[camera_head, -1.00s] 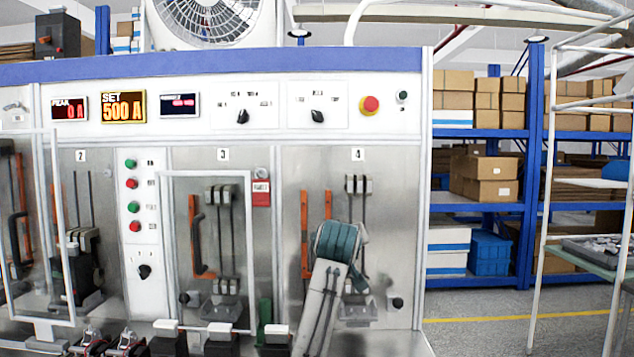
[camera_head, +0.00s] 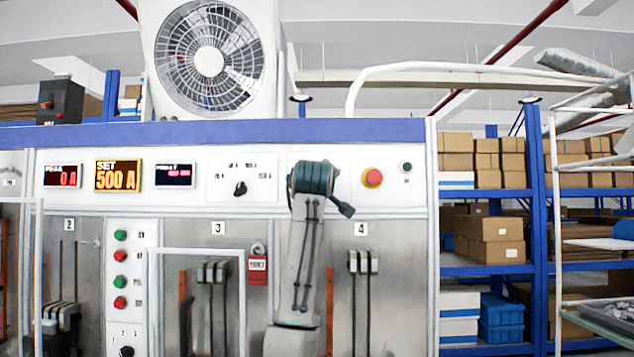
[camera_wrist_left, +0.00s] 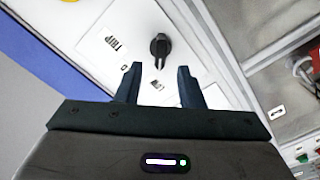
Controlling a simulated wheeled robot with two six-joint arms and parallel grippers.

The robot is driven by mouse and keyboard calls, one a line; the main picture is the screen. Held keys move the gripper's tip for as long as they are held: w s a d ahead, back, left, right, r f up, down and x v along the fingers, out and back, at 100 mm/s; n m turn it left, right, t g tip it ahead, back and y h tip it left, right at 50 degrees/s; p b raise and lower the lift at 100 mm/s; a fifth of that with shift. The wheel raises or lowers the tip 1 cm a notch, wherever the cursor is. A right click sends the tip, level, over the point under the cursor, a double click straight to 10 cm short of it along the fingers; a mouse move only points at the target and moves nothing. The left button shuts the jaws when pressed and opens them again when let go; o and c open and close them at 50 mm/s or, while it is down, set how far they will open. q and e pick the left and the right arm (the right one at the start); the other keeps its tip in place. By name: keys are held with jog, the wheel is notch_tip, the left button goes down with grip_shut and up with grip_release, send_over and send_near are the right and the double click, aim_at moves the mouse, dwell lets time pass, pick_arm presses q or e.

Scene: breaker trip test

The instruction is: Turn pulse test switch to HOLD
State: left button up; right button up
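A black rotary knob (camera_wrist_left: 160,46) on a white panel shows in the left wrist view, with a "TRIP" label at its left and a smaller label below that I cannot read surely. My left gripper (camera_wrist_left: 158,82) is open, its two dark fingers apart and empty, with the knob just beyond and between the tips. In the head view the left gripper (camera_head: 314,178) covers the right switch plate and hides its knob. Another black knob (camera_head: 240,188) shows on the plate to the left. I cannot read which one is marked pulse test. My right gripper is out of view.
A red emergency button (camera_head: 372,177) sits close right of the gripper. Displays (camera_head: 118,175) read SET 500 A and PEAK 0 A. Below are breaker bays with a framed door (camera_head: 152,290) and a column of push buttons (camera_head: 120,258). Shelves (camera_head: 490,270) stand right.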

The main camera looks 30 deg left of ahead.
pick_arm(q)
jog(key=p+x, duration=0.1)
jog(key=x, duration=0.4)
jog(key=shift+p, duration=0.4)
grip_shut()
